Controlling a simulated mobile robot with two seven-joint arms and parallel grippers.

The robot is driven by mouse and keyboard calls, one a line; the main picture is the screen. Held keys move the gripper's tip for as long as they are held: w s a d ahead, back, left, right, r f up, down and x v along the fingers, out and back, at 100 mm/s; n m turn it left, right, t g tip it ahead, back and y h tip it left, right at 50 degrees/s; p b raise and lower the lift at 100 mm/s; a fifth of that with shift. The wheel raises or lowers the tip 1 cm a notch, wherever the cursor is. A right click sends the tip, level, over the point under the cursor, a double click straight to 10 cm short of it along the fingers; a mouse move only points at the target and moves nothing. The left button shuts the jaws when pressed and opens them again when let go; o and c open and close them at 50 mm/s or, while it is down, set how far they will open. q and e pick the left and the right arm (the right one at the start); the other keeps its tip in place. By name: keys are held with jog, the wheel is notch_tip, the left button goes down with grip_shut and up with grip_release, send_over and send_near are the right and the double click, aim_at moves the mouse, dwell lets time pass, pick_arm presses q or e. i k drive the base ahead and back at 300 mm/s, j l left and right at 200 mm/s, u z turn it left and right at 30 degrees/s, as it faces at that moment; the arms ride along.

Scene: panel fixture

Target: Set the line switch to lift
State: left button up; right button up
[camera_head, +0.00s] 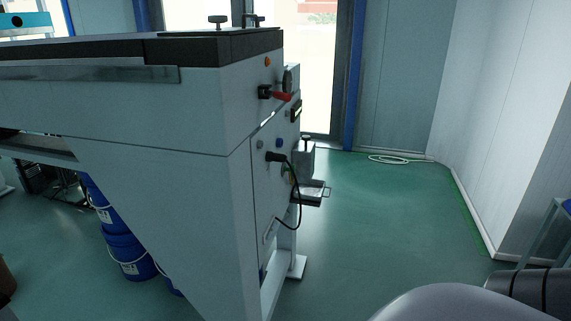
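A large white machine (180,110) fills the left and middle of the head view. Its narrow end panel (268,190) is seen at a steep angle. On it are a red-handled switch (281,96) with a black base near the top, an orange button (267,62), small blue buttons, and a black plug (275,156) with a hanging cable. Which control is the line switch, and any labels or its setting, cannot be read from here. Neither gripper is in view.
A small tray (311,193) sticks out from the panel. Blue buckets (128,252) stand under the machine. The green floor (385,225) to the right of the panel is open. A coiled white hose (388,159) lies by the back wall. Part of a table shows at far right.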

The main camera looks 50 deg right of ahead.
aim_at(288, 170)
jog(key=i+l, duration=0.1)
jog(key=l, duration=0.45)
jog(key=i+l+u, duration=0.15)
jog(key=l, duration=0.9)
jog(key=i+u, duration=0.05)
